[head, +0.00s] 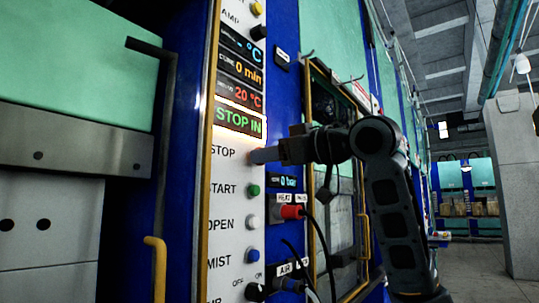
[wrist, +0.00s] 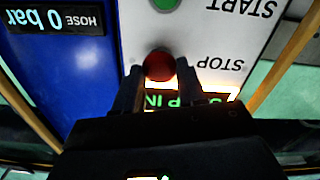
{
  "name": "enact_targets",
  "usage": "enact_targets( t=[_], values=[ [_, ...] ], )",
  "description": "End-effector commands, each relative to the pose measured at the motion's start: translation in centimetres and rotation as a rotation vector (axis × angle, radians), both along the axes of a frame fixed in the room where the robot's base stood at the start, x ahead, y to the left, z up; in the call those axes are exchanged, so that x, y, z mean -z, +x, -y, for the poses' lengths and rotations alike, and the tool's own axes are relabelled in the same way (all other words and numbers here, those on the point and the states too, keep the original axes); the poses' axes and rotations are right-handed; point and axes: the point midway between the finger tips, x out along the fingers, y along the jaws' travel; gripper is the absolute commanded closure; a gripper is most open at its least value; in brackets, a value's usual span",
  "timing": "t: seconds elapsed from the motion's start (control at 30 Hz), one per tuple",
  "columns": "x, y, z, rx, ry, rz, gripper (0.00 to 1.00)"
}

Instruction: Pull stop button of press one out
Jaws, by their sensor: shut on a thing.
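The red round stop button (wrist: 158,65) shows in the wrist view beside the STOP label on the white control panel (head: 223,172). My gripper (wrist: 158,78) has one finger on each side of it and is shut on it. In the head view my gripper (head: 258,156) reaches the panel from the right, level with the STOP label, and its fingers hide the button. A lit display (head: 238,120) above the label reads STOP IN in green. I cannot tell how far the button sticks out.
Below are a green START button (head: 253,190), a pale OPEN button (head: 253,222) and a MIST button (head: 252,256). A red connector (head: 292,211) with a black cable is right of the panel. A yellow handle (head: 155,262) stands at lower left. Open floor lies at far right.

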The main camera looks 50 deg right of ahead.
Motion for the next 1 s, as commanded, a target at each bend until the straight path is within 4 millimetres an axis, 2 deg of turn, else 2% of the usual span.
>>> enact_targets(
  t=[0.13,0.37,0.4,0.67,0.87,1.0],
  values=[
    [0.0,-1.4,0.0,0.0,0.0,0.001,1.0],
    [0.0,-1.6,0.0,0.0,-0.001,0.0,1.0],
    [0.0,-1.6,0.0,0.0,-0.001,0.0,0.58],
    [0.0,-1.5,0.1,0.0,-0.001,0.0,0.33],
    [0.0,-1.5,0.1,0.0,0.0,0.0,0.33],
    [0.1,-2.2,0.1,0.002,0.0,0.001,0.33]
  ],
)
